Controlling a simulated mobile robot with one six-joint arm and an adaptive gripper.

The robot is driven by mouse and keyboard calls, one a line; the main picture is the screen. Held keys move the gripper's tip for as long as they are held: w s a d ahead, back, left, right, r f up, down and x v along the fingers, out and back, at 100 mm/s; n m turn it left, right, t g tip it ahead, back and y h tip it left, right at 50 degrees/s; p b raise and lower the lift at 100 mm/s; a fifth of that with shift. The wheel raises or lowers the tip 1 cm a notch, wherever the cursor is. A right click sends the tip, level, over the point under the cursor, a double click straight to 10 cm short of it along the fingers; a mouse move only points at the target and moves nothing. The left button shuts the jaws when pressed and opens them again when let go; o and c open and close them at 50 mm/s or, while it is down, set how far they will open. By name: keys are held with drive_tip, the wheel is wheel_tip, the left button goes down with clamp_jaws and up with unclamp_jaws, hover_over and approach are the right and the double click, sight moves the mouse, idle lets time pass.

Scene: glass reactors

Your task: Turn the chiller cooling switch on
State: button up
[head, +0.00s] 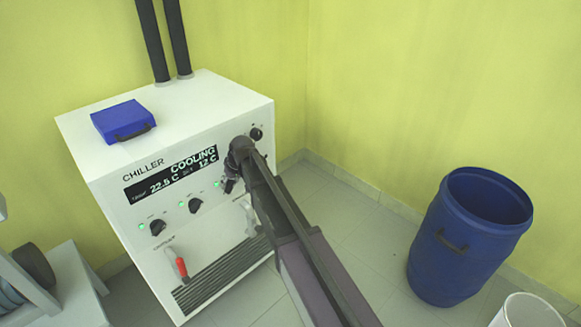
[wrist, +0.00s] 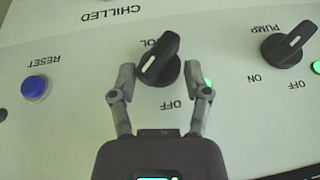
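The white chiller (head: 110,180) stands at the left in the head view. Its display (head: 170,175) reads COOLING, 22.5 C and 12 C. The black cooling knob (wrist: 158,62) is in the upper middle of the wrist view, where labels appear upside down. Its white mark points down-left in that picture. OFF is printed below the knob, and a partly hidden label ends in "OL". A green light shows by the right finger. My gripper (wrist: 166,84) is open, with one fingertip on each side of the knob and visible gaps. In the head view my arm partly hides this knob.
The pump knob (wrist: 290,45) is right of my gripper in the wrist view, and the blue reset button (wrist: 35,88) is left. A red-handled valve (head: 181,267) is low on the chiller. A blue case (head: 122,120) lies on top. A blue barrel (head: 450,250) stands at right.

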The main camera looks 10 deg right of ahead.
drive_tip(key=shift+s+a+r+t+h, duration=0.1)
drive_tip(key=shift+s+a+t+h, duration=0.1)
drive_tip(key=shift+t+h, duration=0.15)
drive_tip(key=shift+r+h+p, duration=0.2)
drive_tip(key=shift+h+p, duration=0.05)
drive_tip(key=shift+p, duration=0.05)
drive_tip(key=p+v, duration=1.2)
drive_tip(key=v, duration=0.1)
drive_tip(key=s+d+r+m+g+h+p, duration=0.1)
drive_tip(key=s+d+r+m+p, duration=0.1)
drive_tip(key=s+d, duration=0.5)
drive_tip(key=s+d+r+m+g+p, duration=0.1)
drive_tip(key=s+d+r+m+p, duration=0.1)
drive_tip(key=s+d+p, duration=0.3)
drive_tip(key=s+d+r, duration=0.1)
drive_tip(key=s+d, duration=0.1)
drive_tip(key=d, duration=0.1)
drive_tip(key=shift+s+d+r+h, duration=0.25)
drive_tip(key=shift+s+r+h, duration=0.05)
drive_tip(key=shift+r+h, duration=0.1)
drive_tip(key=shift+g, duration=0.25)
